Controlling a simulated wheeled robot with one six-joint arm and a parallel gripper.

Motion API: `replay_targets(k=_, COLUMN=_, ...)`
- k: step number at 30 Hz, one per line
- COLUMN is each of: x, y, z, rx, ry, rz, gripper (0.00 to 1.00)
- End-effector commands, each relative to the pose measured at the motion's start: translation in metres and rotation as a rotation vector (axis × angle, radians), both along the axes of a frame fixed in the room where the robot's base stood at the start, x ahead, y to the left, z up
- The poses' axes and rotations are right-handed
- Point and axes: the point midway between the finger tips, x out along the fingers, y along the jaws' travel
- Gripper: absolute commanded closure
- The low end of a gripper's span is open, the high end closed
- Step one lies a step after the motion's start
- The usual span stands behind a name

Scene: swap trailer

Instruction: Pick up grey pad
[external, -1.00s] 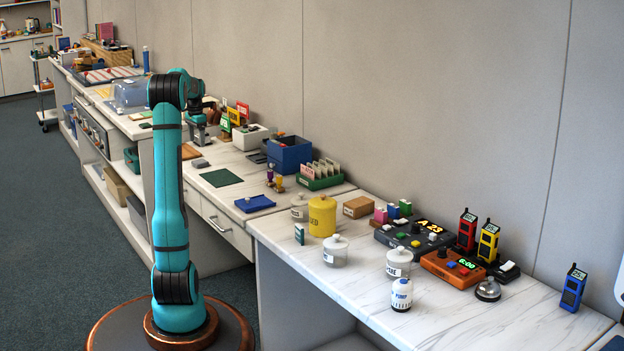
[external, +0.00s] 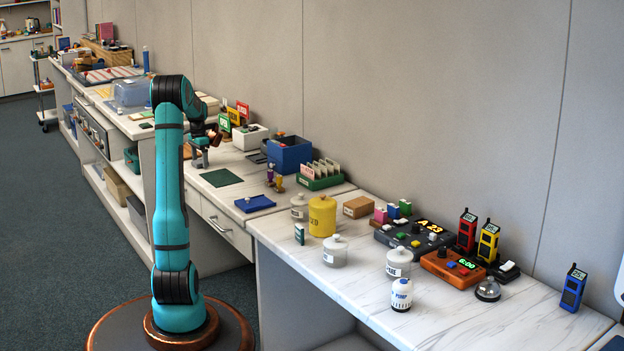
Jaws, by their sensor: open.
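My gripper (external: 200,161) is low over the far counter, pointing down, with its jaws open. It is at the place where the small grey pad lay on the white marble top, just behind the dark green mat (external: 221,177). The grey pad is now mostly or wholly hidden by the fingers. I cannot tell whether the fingers touch it or stand on either side of it.
A blue bin (external: 289,155), a white box (external: 250,137) and a green card tray (external: 320,177) stand to the right. The near counter holds a yellow canister (external: 322,216) and several jars.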

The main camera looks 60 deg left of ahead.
Motion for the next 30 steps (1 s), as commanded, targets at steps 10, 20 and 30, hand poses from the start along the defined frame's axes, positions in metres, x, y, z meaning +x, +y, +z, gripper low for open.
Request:
replay_targets(k=10, x=0.0, y=0.0, z=0.001, rx=0.001, ry=0.0, rz=0.0, gripper=0.61)
replay_targets(k=20, x=0.0, y=0.0, z=0.003, rx=0.001, ry=-0.001, rz=0.0, gripper=0.68)
replay_targets(k=30, x=0.0, y=0.0, z=0.053, rx=0.002, ry=-0.001, rz=0.0, gripper=0.68)
